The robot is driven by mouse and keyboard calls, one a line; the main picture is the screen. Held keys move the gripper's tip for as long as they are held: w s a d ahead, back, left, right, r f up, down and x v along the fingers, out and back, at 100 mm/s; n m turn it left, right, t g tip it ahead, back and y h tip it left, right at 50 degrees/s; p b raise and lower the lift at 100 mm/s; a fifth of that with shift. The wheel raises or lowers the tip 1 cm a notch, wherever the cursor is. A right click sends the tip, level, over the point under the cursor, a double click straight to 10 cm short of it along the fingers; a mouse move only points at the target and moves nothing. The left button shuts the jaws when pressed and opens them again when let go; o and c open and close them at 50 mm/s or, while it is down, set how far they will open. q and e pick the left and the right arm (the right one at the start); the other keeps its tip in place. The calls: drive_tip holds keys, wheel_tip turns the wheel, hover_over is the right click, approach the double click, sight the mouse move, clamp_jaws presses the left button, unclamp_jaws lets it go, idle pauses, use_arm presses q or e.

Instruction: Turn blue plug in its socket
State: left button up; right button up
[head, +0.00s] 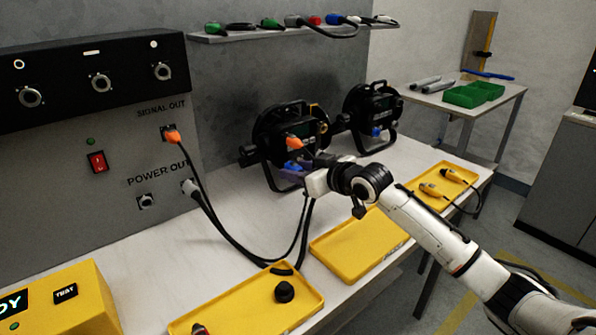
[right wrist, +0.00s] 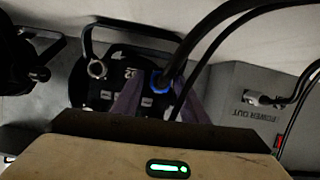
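The blue plug (head: 292,167) is at the back of the nearer par can (head: 272,135), below an orange plug (head: 295,143). In the right wrist view the blue plug (right wrist: 158,80) shows as a blue ring with a black cable, seated against the can's back panel (right wrist: 120,75). My right gripper (head: 298,172) is at the blue plug. In the right wrist view its two purplish fingers (right wrist: 163,92) stand on either side of the plug, with gaps visible, so it looks open around it. My left gripper is not in view.
A second par can (head: 372,115) stands farther right. Black cables hang from the nearer can to the wall panel (head: 100,150). Yellow trays (head: 355,262) lie along the table's front. A shelf (head: 240,36) with plugs hangs above.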

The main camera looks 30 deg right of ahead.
drive_tip(key=shift+o, duration=0.3)
drive_tip(key=shift+s, duration=0.1)
drive_tip(key=shift+s, duration=0.25)
drive_tip(key=v, duration=0.9)
drive_tip(key=shift+s+r, duration=0.2)
drive_tip(key=shift+s, duration=0.1)
